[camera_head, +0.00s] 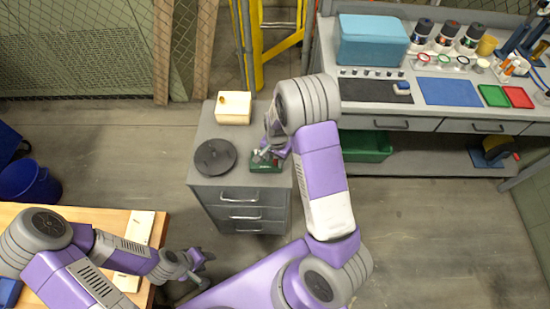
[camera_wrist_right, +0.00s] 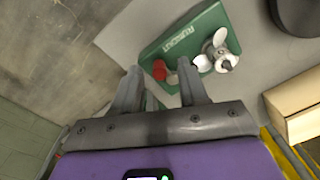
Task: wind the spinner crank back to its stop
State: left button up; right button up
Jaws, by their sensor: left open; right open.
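The spinner has a green base (camera_head: 266,167) on top of the grey drawer cabinet, and the base also shows in the right wrist view (camera_wrist_right: 180,40). A white propeller (camera_wrist_right: 221,52) stands at its right side there. A red knob (camera_wrist_right: 160,70), which looks like the crank handle, sits near the base's lower edge. My right gripper (camera_head: 266,152) is over the spinner, open, with the red knob appearing between its fingertips; I cannot tell whether they touch it. My left gripper (camera_head: 203,258) is open and empty, beside the wooden table and away from the spinner.
A dark round disc (camera_head: 215,157) and a cream box (camera_head: 233,108) share the grey cabinet (camera_head: 212,186) top with the spinner. A wooden table (camera_head: 110,215) is at lower left. A workbench (camera_head: 420,125) with bottles and trays is at upper right.

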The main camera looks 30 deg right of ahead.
aim_at(276, 161)
notch_tip(276, 161, up, 7)
jog(key=shift+s+r+p, duration=0.15)
jog(key=shift+r+p, duration=0.05)
jog(key=shift+p, duration=0.65)
jog(key=s+a+f+n, duration=0.1)
jog(key=s+a+f, duration=0.1)
jog(key=f, duration=0.1)
jog(key=s+a+f+n, duration=0.1)
jog(key=s+a+f, duration=0.1)
jog(key=f, duration=0.2)
jog(key=s+a+f+n+y, duration=0.1)
jog(key=s+a+f+n, duration=0.1)
jog(key=f, duration=0.1)
jog(key=shift+s+a+f, duration=0.1)
jog(key=shift+s+f, duration=0.3)
jog(key=s+a+f+n+y, duration=0.3)
jog(key=s+a+f+n, duration=0.1)
jog(key=s+a, duration=0.6)
jog(key=shift+s+a+f+n, duration=0.15)
jog(key=shift+a+f+n, duration=0.15)
jog(key=shift+a+n, duration=0.3)
jog(key=shift+d, duration=0.25)
